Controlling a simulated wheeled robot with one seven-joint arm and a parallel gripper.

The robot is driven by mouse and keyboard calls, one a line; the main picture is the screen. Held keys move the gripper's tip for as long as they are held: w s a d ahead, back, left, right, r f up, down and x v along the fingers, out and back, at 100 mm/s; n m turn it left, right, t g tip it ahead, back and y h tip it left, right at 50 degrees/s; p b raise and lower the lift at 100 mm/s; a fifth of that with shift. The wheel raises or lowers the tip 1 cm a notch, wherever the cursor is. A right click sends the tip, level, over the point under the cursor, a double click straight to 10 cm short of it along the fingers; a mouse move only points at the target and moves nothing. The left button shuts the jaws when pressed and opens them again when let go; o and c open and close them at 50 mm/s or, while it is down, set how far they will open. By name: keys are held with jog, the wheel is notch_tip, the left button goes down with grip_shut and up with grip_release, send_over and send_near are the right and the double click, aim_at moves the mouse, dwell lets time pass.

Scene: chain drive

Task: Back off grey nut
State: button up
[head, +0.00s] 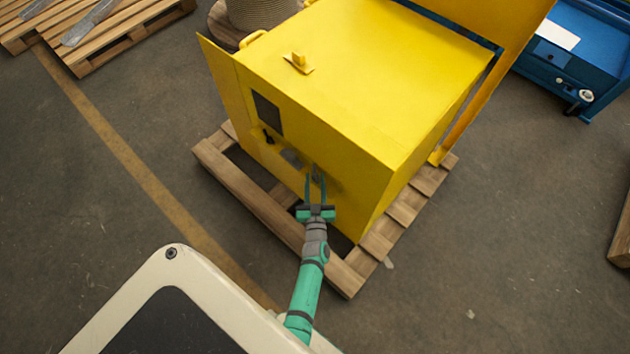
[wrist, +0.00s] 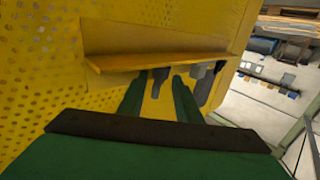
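My gripper (head: 316,182) reaches to the lower front face of the yellow machine (head: 340,85). In the wrist view its two green fingers (wrist: 160,90) stand apart, below a yellow ledge (wrist: 140,60). A dark grey peg-like part (wrist: 160,78) shows between the fingertips, with gaps at its sides. Other grey cylindrical parts (wrist: 206,84) hang just right of the right finger. I cannot tell which of these grey parts is the grey nut; in the head view the spot is small and partly hidden by the fingers.
The machine stands on a wooden pallet (head: 243,185). The yellow ledge and a perforated yellow panel (wrist: 40,60) are close around my gripper. A dark handle (head: 268,137) is on the machine front to the left. A blue cart (head: 592,65) is at far right. Floor beside the pallet is clear.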

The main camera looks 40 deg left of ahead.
grip_shut()
jog(key=shift+w+d+n+g+y, duration=0.1)
jog(key=shift+n+g+y, duration=0.6)
jog(key=shift+y, duration=0.2)
jog(key=shift+w+d+n+g+y, duration=0.15)
jog(key=shift+w+n+g+y, duration=0.05)
jog(key=shift+n+g+y, duration=0.5)
jog(key=shift+w+d+n+g+y, duration=0.1)
jog(key=shift+w+n+g+y, duration=0.1)
jog(key=shift+n+g+y, duration=0.45)
jog(key=shift+w+d+n+g+y, duration=0.15)
jog(key=shift+n+g+y, duration=0.6)
jog(key=shift+g, duration=0.9)
jog(key=shift+n, duration=0.3)
grip_release()
